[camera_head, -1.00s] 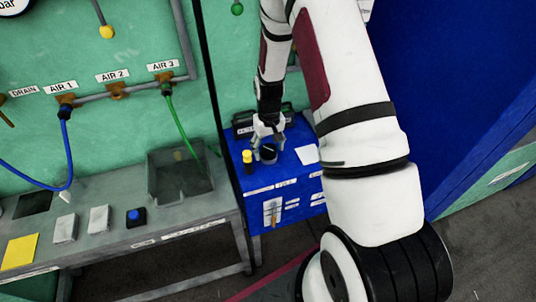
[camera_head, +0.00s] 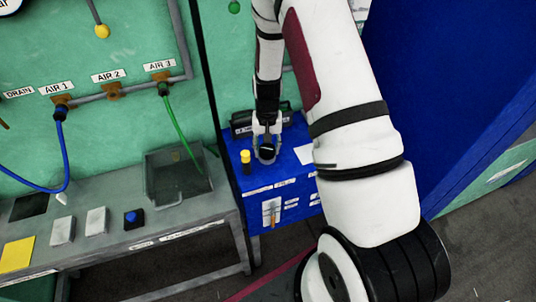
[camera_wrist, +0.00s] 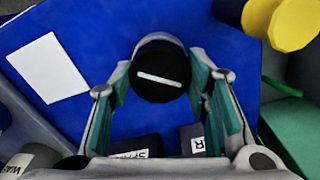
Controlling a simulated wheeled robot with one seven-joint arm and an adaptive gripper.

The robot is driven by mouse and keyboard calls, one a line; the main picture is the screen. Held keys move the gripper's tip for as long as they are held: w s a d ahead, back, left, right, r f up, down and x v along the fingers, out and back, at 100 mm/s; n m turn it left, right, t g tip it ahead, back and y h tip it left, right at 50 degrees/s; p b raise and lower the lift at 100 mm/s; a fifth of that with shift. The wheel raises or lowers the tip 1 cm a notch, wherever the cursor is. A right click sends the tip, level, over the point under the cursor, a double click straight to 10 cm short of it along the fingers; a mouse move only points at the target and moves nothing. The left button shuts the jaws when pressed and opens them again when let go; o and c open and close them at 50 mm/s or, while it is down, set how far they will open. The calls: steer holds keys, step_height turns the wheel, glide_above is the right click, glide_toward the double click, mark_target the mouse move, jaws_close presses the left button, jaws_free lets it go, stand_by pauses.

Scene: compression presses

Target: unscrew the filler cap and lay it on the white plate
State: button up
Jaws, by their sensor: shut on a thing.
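The filler cap (camera_wrist: 158,78) is round and black with a white bar across its top. It sits at a grey round neck on the blue box and also shows in the head view (camera_head: 267,152). My gripper (camera_wrist: 160,80) points down at it, with one finger on each side, shut on the cap. In the head view my gripper (camera_head: 267,143) is over the blue box top. Whether the cap's thread is engaged is hidden. The white plate (camera_wrist: 47,68) lies flat and empty on the blue top, and shows right of the cap in the head view (camera_head: 304,155).
A yellow-topped post (camera_head: 245,157) stands left of the cap on the blue box (camera_head: 285,180). A dark case with a handle (camera_head: 245,122) is behind. A grey bench (camera_head: 120,255) with a bin (camera_head: 178,177) and buttons is at left. A blue wall rises at right.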

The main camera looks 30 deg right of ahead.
mark_target(267, 148)
steer(key=n, duration=0.6)
steer(key=shift+s+p, duration=0.1)
steer(key=shift+p, duration=0.3)
steer(key=shift+r, duration=1.1)
steer(key=shift+r+p, duration=0.6)
steer(key=shift+r, duration=1.35)
